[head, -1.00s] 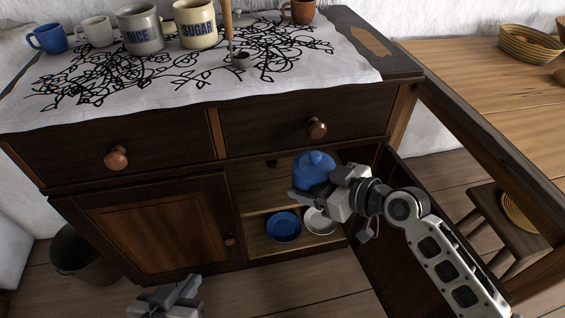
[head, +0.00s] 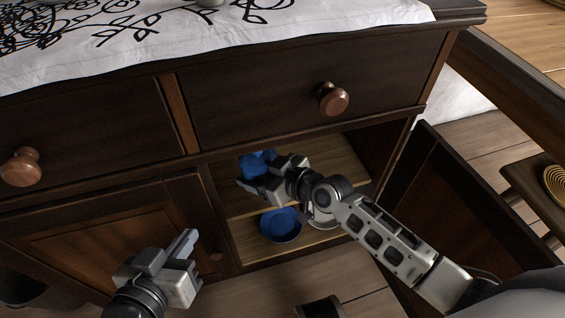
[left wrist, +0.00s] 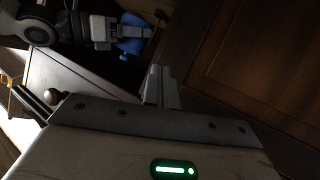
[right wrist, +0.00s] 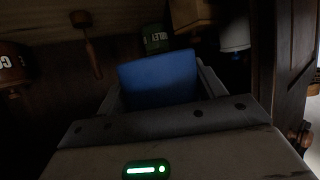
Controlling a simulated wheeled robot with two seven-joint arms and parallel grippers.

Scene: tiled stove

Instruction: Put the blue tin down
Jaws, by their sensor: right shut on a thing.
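The blue tin (head: 257,163) is in my right gripper (head: 262,178), inside the open right compartment of the dark cupboard (head: 115,125), above its wooden shelf (head: 335,165). I cannot tell whether the tin touches the shelf. In the right wrist view the tin (right wrist: 158,78) stands between the fingers and hides part of what lies beyond. My left gripper (head: 184,243) is in front of the closed left door, empty, its fingers together. The left wrist view also shows the tin (left wrist: 132,35) at the right gripper's tips.
A blue bowl (head: 281,225) and a pale dish (head: 323,218) are on the lower level. The right door (head: 440,215) hangs open beside my right arm. In the right wrist view a green tin (right wrist: 156,38) and a wooden-handled tool (right wrist: 88,45) are beyond the blue tin.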

